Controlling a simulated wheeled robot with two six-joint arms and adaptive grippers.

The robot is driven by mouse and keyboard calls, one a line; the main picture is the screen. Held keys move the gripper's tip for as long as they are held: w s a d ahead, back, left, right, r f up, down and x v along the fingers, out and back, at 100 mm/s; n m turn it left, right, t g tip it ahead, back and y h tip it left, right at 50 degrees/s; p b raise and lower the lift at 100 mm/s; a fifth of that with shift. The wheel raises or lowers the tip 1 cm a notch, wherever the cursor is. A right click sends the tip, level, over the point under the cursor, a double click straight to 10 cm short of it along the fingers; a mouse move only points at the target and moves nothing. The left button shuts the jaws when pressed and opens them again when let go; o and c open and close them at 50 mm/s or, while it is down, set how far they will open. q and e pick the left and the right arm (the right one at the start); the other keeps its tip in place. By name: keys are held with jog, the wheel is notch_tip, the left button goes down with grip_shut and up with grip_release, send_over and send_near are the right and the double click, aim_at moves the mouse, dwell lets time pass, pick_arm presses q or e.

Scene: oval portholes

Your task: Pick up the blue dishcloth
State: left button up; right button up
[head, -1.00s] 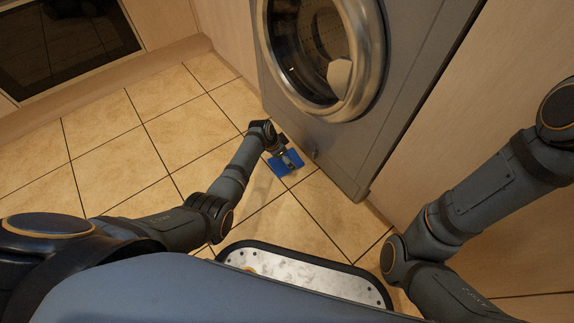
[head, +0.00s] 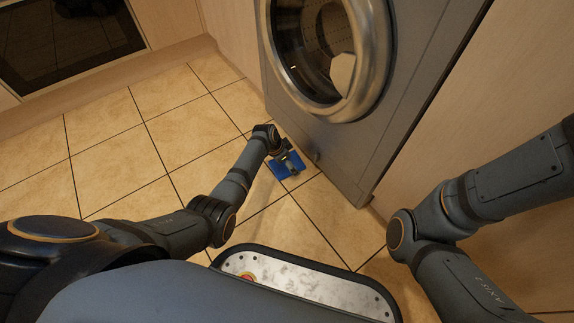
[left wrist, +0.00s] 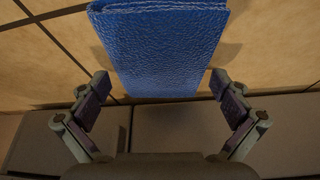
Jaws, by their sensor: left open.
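The blue dishcloth (head: 286,165) lies on the tiled floor in front of the washing machine. My left gripper (head: 290,165) is over it in the head view, covering part of the cloth. My right gripper is outside both views; only the right arm shows.
The grey washing machine (head: 330,145) stands just beyond the cloth, with its round glass door (head: 315,50) above and something pale inside. Wooden cabinet panels (head: 470,100) rise at the right. An oven (head: 60,40) is at the far left. Open floor tiles (head: 110,130) lie left of the arm.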

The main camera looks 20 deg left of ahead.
pick_arm(q)
jog(key=shift+c, duration=0.4)
jog(key=c, duration=0.7)
